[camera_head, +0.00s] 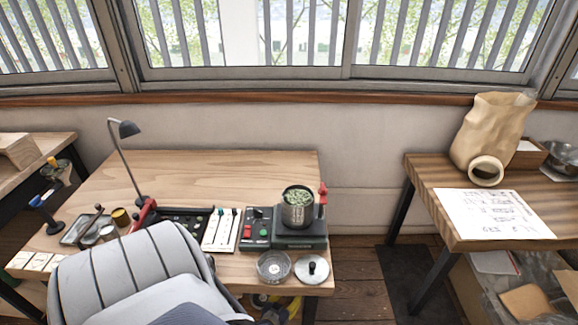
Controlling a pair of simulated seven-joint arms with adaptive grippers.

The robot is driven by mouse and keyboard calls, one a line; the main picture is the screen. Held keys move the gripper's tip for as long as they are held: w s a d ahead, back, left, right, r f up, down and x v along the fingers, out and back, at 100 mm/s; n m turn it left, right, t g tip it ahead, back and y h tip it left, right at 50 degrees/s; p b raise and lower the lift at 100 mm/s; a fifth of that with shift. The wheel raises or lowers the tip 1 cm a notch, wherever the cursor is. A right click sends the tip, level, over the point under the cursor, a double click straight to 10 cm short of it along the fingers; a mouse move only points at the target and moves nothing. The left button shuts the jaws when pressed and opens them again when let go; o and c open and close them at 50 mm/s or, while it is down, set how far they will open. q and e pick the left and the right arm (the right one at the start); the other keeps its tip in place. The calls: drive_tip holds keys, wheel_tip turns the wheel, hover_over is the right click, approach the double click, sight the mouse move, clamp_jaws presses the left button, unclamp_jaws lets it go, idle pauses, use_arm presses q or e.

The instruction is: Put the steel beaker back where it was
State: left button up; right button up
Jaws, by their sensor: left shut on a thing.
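The steel beaker (298,214) stands upright on the dark green device (300,238) at the right end of the middle table. It is full of pale green beans. A red upright part rises just right of it. No gripper is seen touching the beaker. I cannot clearly make out my left gripper or what it holds; a dark shape with yellow parts (272,309) at the bottom edge, just past the table front, is too small to identify. My right gripper is not in view.
A glass dish (273,266) and a round metal lid (311,269) lie in front of the device. A grey padded chair shape (125,270) hides the table's front left. The table's back is clear.

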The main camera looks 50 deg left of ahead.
sight(289, 300)
use_arm(q)
drive_tip(key=shift+f, duration=1.9)
drive_tip(key=o, duration=1)
drive_tip(key=shift+f, duration=0.15)
drive_tip(key=shift+o, duration=0.2)
